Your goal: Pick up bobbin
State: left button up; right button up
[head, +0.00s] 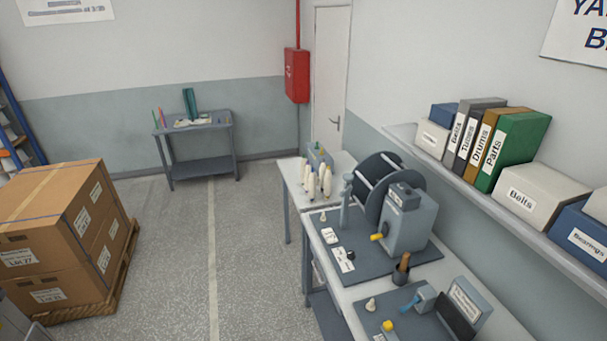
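Several cream, cone-shaped bobbins (327,182) stand upright and close together on the far end of the white workbench (291,179) along the right wall. Behind them is a small blue-grey box or tray (318,156) with something green on top; its inside is too small to make out. Neither of my grippers shows in the head view.
A grey winding machine (409,222) with dark drums stands on the workbench. A shelf (480,197) with binders and boxes hangs above it. A small table (203,166) stands at the back wall. Stacked cartons (52,238) sit on a pallet at left. The floor between is clear.

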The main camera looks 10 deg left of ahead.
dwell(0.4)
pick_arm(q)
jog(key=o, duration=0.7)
